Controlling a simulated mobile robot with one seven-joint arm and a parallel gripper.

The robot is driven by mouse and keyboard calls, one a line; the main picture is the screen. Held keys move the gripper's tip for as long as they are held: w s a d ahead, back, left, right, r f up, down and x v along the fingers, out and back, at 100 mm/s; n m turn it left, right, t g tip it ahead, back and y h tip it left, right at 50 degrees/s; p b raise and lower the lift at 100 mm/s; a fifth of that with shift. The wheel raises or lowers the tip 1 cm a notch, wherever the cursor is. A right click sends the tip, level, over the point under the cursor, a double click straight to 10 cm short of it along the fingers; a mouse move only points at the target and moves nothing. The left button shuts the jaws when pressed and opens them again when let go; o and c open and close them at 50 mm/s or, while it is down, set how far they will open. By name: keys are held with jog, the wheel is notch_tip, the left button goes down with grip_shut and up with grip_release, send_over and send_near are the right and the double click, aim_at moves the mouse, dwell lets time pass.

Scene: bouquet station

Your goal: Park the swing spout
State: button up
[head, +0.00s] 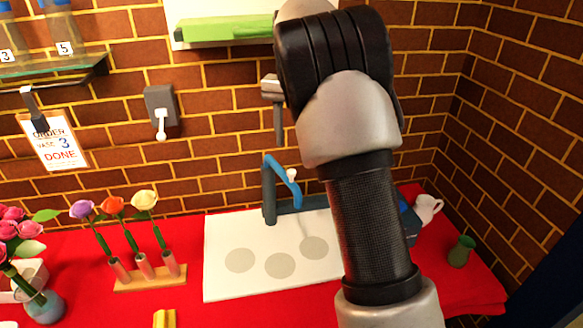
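The swing spout (281,167) is a blue bent arm on a dark grey upright post near the back edge of the white board. It reaches right from the post and turns down, with a small white knob (292,175) near its end. A grey piece with a downward bar (279,122) shows above the spout, beside my arm. It looks like one finger of my gripper; the rest is hidden behind my arm, so I cannot tell its opening. It appears apart from the spout. No mark for a parking place can be made out.
The white board (222,283) has several grey discs. Left are a wooden flower stand (150,283), a blue-grey vase of pink flowers (43,307) and a yellow block (164,318). A white jug (427,208) and green vase (461,251) stand right. My arm blocks the board's right part.

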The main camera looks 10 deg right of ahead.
aim_at(291, 171)
notch_tip(291, 171, down, 9)
jog(key=shift+f, duration=0.15)
grip_shut()
